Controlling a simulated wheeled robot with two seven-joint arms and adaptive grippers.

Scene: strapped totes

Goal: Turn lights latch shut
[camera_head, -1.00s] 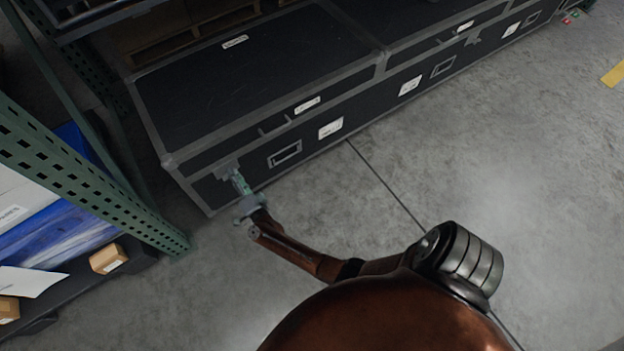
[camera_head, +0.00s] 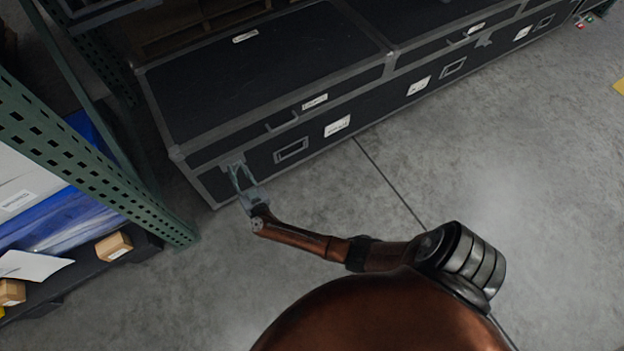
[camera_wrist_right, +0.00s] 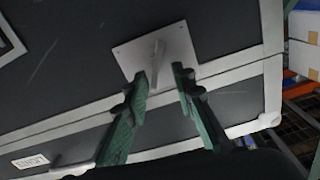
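The latch (camera_wrist_right: 181,49) is a light grey square plate with a narrow lever (camera_wrist_right: 156,62) on the front of a black case (camera_head: 262,75) with grey edging. In the head view the case's near-left front corner holds the latch, partly hidden by my right gripper (camera_head: 241,178). In the right wrist view my right gripper (camera_wrist_right: 160,76) has its two green fingers spread, one tip each side of the lever's end. The lever looks nearer the left finger; I cannot tell whether they touch. My left gripper is not in view.
A green perforated rack post (camera_head: 90,160) stands close left of the case, with a shelf of boxes (camera_head: 113,246) behind it. More black cases (camera_head: 430,15) continue to the right. The grey concrete floor (camera_head: 480,150) in front is clear.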

